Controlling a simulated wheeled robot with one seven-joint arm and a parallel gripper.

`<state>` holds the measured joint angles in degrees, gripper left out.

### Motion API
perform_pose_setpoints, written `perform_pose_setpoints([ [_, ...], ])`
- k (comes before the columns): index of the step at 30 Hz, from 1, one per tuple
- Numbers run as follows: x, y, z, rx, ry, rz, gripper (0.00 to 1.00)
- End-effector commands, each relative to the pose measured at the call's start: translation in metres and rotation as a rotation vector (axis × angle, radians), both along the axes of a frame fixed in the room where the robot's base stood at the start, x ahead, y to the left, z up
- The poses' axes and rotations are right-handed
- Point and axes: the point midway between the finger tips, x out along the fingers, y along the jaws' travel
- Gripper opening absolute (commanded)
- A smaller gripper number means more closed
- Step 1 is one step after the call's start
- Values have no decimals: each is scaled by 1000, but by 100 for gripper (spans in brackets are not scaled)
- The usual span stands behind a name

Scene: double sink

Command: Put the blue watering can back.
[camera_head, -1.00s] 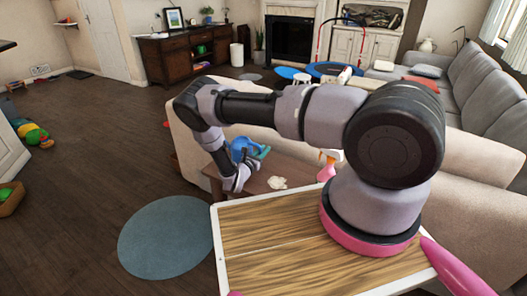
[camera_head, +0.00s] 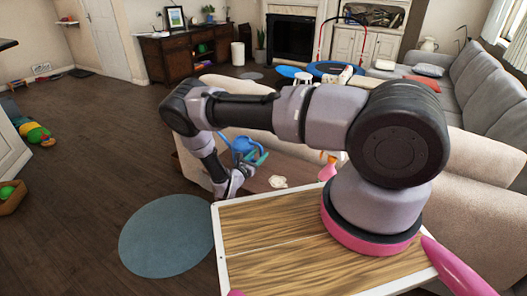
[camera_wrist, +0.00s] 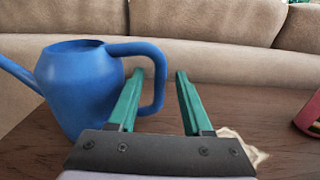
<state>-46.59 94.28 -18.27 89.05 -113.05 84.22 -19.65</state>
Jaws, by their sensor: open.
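The blue watering can (camera_wrist: 80,88) stands upright on a brown wooden table (camera_wrist: 235,100) in the wrist view, with its spout to the left and its handle to the right. My gripper (camera_wrist: 161,75) is open, with green fingers. The left finger is at the can's handle and the right finger is to the right of it, clear of the handle. Whether the left finger passes inside the handle loop or touches it, I cannot tell. In the head view the can (camera_head: 242,146) shows partly behind my gripper (camera_head: 252,163).
A cream crumpled item (camera_head: 278,182) lies on the table to the right of my gripper. A red object (camera_wrist: 310,115) is at the right edge of the wrist view. A beige sofa (camera_wrist: 215,60) stands behind the table. A round blue rug (camera_head: 165,236) lies on open floor at left.

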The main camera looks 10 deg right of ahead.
Motion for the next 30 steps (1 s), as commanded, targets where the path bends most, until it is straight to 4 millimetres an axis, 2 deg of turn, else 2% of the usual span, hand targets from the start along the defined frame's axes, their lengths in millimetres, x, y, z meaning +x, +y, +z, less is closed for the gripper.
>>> perform_pose_setpoints([
  [3, -19, 20, 1, -1, 0, 3, 50],
  [9, -42, 41, 1, -1, 0, 1, 50],
  [14, -50, 48, 1, -1, 0, -1, 50],
  [20, -51, 49, 2, 2, -2, -5, 50],
  [23, -48, 47, 14, 31, -15, -42, 50],
  [25, -45, 44, 30, 72, -31, -93, 50],
  [30, -41, 30, 88, 229, -92, -289, 50],
])
